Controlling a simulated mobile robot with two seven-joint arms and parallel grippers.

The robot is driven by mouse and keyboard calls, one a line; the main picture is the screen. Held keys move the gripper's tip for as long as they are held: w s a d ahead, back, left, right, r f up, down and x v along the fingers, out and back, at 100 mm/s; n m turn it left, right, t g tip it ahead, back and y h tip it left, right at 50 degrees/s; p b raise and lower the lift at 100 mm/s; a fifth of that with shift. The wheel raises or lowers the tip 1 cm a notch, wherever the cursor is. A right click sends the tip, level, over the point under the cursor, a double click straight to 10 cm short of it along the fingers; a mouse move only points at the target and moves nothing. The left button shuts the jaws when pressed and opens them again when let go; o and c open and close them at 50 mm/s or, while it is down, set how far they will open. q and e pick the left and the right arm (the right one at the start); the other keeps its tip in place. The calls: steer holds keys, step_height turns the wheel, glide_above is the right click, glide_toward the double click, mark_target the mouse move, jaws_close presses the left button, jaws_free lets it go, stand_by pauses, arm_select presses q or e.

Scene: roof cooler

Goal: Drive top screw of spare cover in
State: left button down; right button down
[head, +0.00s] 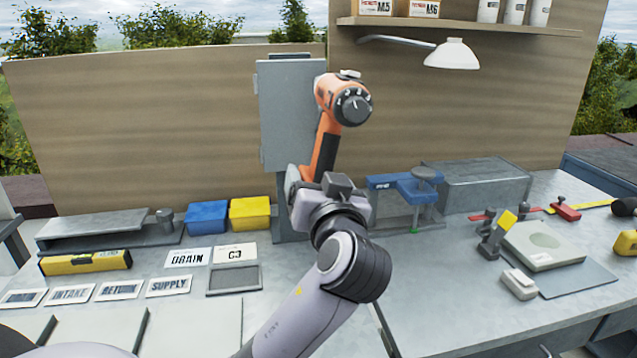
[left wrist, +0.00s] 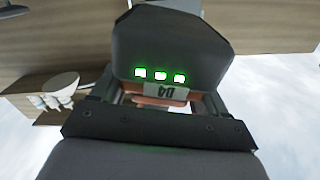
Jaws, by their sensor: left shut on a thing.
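My left gripper (head: 318,190) is shut on the handle of an orange and black power driver (head: 326,115) and holds it up above the bench. The driver's round dial end faces the head camera; its bit is not visible. In the left wrist view, a dark block with green lights (left wrist: 160,50) and a small label fills the space beyond the gripper (left wrist: 155,103). A grey upright panel (head: 284,100), perhaps the spare cover, stands behind the driver, which overlaps its right side. I see no screw, and cannot tell whether driver and panel touch. My right gripper is out of view.
Blue (head: 207,217) and yellow (head: 250,213) bins stand left of the panel's post. A blue clamp (head: 405,186) and a grey box (head: 480,185) are at right. A lamp (head: 452,54) hangs under the shelf. Labels and a yellow level (head: 86,262) lie on the front left bench.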

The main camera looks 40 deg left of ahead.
arm_select(q)
steer(key=shift+w+a+r, duration=0.25)
steer(key=shift+w+a, duration=0.1)
steer(key=shift+a, duration=0.1)
stand_by(1.0)
steer(key=shift+w+a+f, duration=0.15)
steer(key=shift+w+a, duration=0.05)
steer(key=shift+a, duration=0.15)
stand_by(1.3)
steer(key=shift+s, duration=0.1)
steer(key=b+v, duration=0.1)
steer(key=v, duration=0.6)
stand_by(1.1)
